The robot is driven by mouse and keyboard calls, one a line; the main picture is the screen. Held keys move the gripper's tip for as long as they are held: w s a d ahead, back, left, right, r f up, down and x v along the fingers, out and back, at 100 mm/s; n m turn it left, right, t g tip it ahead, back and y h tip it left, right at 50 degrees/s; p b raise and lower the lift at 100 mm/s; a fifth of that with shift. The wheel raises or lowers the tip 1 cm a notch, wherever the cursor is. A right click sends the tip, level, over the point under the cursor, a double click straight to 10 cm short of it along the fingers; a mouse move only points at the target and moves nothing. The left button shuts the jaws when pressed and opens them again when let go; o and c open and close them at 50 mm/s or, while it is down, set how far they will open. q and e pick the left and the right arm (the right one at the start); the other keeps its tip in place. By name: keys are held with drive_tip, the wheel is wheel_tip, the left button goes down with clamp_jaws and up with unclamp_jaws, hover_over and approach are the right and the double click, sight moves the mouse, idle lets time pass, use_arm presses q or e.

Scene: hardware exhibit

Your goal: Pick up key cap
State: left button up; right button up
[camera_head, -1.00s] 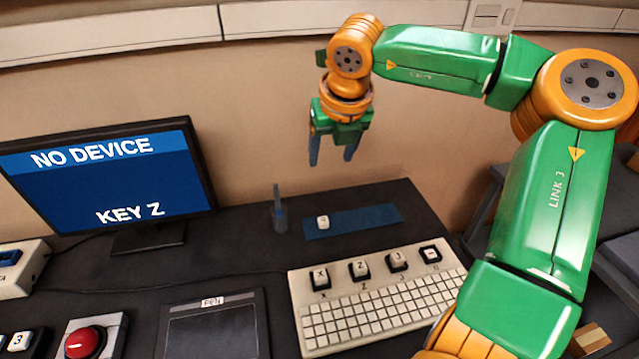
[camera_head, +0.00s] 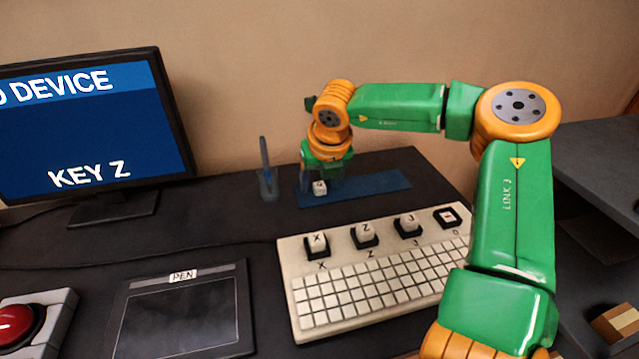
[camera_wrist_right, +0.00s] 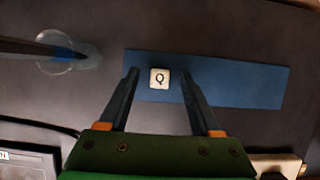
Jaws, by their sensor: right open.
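A small white key cap (camera_head: 320,187) lies on a blue mat (camera_head: 385,186) at the back of the dark desk. My left gripper is not in view.
A pen in a holder (camera_head: 268,183) stands just left of the mat. A keyboard (camera_head: 375,290) with several raised key posts lies in front. A monitor (camera_head: 95,130), a pen tablet (camera_head: 185,315) and a red button (camera_head: 18,325) are to the left.

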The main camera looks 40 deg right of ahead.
clamp_jaws()
